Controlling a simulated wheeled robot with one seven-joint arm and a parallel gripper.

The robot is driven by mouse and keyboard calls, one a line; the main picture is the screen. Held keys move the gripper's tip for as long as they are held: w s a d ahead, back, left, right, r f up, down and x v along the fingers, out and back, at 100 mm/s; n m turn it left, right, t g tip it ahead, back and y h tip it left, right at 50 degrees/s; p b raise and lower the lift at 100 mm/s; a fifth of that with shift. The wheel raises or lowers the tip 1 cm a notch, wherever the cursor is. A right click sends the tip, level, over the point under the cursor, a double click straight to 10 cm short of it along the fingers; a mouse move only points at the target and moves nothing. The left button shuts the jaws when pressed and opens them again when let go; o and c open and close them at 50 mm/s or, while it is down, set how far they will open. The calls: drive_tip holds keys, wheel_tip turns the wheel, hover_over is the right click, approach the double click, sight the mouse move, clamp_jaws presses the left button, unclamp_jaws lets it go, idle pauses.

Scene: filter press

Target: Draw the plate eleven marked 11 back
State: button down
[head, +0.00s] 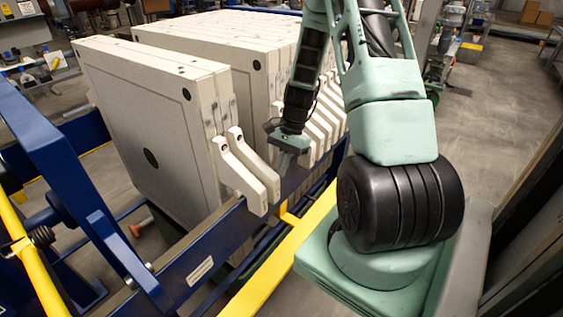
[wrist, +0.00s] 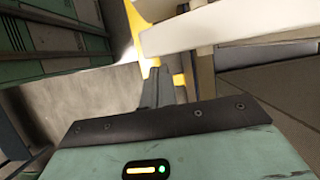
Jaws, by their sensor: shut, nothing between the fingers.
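Cream filter plates stand upright on the press. Two of them (head: 140,130) stand apart at the front left, with their handles (head: 246,172) sticking out to the right over the blue rail. A gap separates them from the longer pack (head: 255,75) behind, whose handles (head: 325,125) stand in a row. I can read no number 11, so I cannot tell which plate is eleven. My gripper (head: 283,164) is shut and empty, pointing down in front of the pack's nearest handles. In the wrist view its fingers (wrist: 158,88) are together, beside and apart from a cream handle (wrist: 215,25).
The blue side rail (head: 205,255) runs under the handles. A yellow bar (head: 285,255) runs along its outer side. A blue frame (head: 60,160) with a yellow tube (head: 35,265) stands at the left. Grey floor (head: 500,120) is clear at the right.

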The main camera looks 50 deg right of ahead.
drive_tip(key=shift+a, duration=0.25)
